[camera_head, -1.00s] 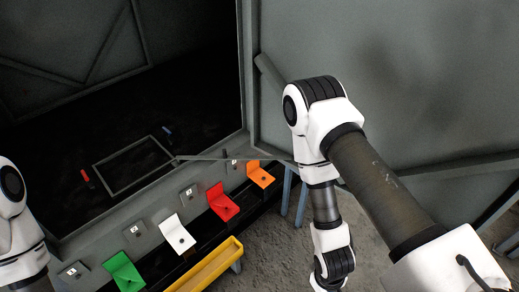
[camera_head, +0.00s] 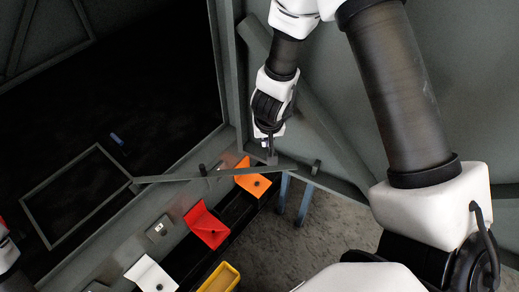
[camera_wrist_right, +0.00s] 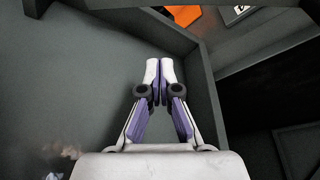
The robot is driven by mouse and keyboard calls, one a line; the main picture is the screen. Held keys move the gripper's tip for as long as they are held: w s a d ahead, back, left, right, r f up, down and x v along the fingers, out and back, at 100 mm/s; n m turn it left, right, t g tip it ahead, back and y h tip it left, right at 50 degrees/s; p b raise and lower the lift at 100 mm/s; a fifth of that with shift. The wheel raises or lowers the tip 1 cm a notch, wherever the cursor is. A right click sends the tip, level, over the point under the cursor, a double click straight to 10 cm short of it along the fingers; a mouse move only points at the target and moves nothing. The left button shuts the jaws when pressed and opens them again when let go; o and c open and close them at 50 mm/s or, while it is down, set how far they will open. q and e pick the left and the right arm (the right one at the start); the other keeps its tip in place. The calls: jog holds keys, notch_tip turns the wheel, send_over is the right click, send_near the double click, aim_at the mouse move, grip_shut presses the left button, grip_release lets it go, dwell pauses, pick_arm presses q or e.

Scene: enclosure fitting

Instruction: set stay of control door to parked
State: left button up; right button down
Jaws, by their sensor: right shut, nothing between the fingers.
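The control door (camera_head: 345,110) is a grey panel standing open at the right. Its stay (camera_head: 170,178) is a thin grey bar running from the enclosure opening across to the door's lower rail near the hinge side. A dark knob (camera_head: 203,170) stands by its middle. My right gripper (camera_head: 270,155) points down at the stay's door-side end; whether it touches is unclear. In the right wrist view the gripper (camera_wrist_right: 160,68) has its fingertips together and empty, beside grey frame edges. My left gripper is out of view; only part of that arm shows at the left edge.
A short peg (camera_head: 316,167) stands on the door's lower rail. Orange (camera_head: 252,180), red (camera_head: 207,226) and white (camera_head: 150,274) brackets line the sill, with a yellow tray (camera_head: 220,278) below. Blue legs (camera_head: 282,194) stand under the rail. The dark enclosure interior (camera_head: 120,80) lies left.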

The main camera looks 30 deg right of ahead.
jog(key=b, duration=0.5)
send_near(264, 155)
jog(key=x, duration=0.6)
jog(key=shift+a+f, duration=0.1)
pick_arm(q)
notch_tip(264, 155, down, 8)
jog(key=b, duration=0.2)
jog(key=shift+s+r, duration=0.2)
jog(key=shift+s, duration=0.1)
pick_arm(e)
jog(key=s, duration=0.1)
jog(key=s+a, duration=0.1)
jog(key=s+r, duration=0.1)
jog(key=shift+s+a, duration=0.25)
jog(key=shift+a, duration=0.05)
